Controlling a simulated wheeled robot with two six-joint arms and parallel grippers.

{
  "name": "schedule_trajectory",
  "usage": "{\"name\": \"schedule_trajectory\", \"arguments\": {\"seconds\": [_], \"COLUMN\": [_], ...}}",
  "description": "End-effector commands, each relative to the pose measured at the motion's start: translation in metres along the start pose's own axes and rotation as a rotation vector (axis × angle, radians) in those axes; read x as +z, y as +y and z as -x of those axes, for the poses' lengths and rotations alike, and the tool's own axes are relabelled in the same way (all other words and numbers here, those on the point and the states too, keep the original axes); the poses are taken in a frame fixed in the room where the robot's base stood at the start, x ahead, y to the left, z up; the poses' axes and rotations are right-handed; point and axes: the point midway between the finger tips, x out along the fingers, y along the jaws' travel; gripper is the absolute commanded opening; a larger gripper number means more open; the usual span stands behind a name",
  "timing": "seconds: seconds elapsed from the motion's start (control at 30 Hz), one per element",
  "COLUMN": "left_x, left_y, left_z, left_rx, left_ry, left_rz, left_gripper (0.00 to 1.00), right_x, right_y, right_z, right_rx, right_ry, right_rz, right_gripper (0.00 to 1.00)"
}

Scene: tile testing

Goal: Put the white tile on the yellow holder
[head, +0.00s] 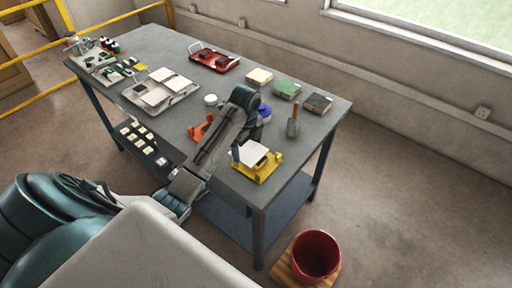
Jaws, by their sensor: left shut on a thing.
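The white tile (252,153) is at the yellow holder (261,174), near the table's front right corner. In this view the tile covers the middle of the holder; I cannot tell whether it rests on it or is held just above it. My left gripper (238,152) is at the tile's left edge, shut on it, with its fingers mostly hidden by the arm and the tile. My right gripper is not in view.
An orange holder (196,133) stands left of my arm. A blue round thing (264,111) and an upright handled tool (293,122) stand behind the yellow holder. Stacked tiles (287,90), a red tray (214,58) and a grey tray (184,94) lie farther back. A red bucket (316,257) stands on the floor.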

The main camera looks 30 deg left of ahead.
Motion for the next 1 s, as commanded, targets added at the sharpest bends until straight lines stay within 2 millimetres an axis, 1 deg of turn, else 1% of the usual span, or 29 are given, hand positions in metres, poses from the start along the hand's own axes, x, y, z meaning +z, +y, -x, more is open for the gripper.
{"name": "schedule_trajectory", "arguments": {"seconds": [0.03, 0.1, 0.23, 0.3, 0.4, 0.53, 0.6, 0.9, 0.93, 0.97, 1.0], "left_x": [-0.006, -0.009, -0.012, -0.017, -0.015, -0.015, -0.015, -0.015, -0.015, -0.015, -0.015], "left_y": [-0.008, -0.015, -0.024, -0.031, -0.027, -0.028, -0.028, -0.028, -0.028, -0.028, -0.028], "left_z": [0.004, 0.001, 0.0, 0.0, -0.018, -0.033, -0.037, -0.04, -0.04, -0.04, -0.04], "left_rx": [0.0, 0.0, -0.001, 0.001, 0.007, 0.004, 0.004, 0.003, 0.003, 0.003, 0.003], "left_ry": [0.003, 0.003, 0.001, 0.002, 0.001, 0.0, 0.0, 0.0, 0.0, 0.0, 0.0], "left_rz": [-0.002, -0.001, 0.0, -0.002, -0.001, -0.002, -0.002, -0.002, -0.002, -0.002, -0.002], "left_gripper": [0.58, 0.58, 0.58, 0.58, 0.58, 0.58, 0.58, 0.58, 0.94, 1.0, 1.0], "right_x": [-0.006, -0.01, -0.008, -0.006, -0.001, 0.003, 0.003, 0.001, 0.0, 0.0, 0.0], "right_y": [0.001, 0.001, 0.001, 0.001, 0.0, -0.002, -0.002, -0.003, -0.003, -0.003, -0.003], "right_z": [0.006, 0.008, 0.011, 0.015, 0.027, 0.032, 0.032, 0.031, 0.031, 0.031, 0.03], "right_rx": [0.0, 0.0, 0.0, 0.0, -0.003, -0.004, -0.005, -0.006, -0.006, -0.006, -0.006], "right_ry": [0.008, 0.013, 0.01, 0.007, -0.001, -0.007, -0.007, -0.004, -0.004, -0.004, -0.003], "right_rz": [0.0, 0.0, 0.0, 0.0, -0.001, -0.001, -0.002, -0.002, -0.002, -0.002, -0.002], "right_gripper": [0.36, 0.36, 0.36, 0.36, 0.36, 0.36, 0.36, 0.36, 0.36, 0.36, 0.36]}}
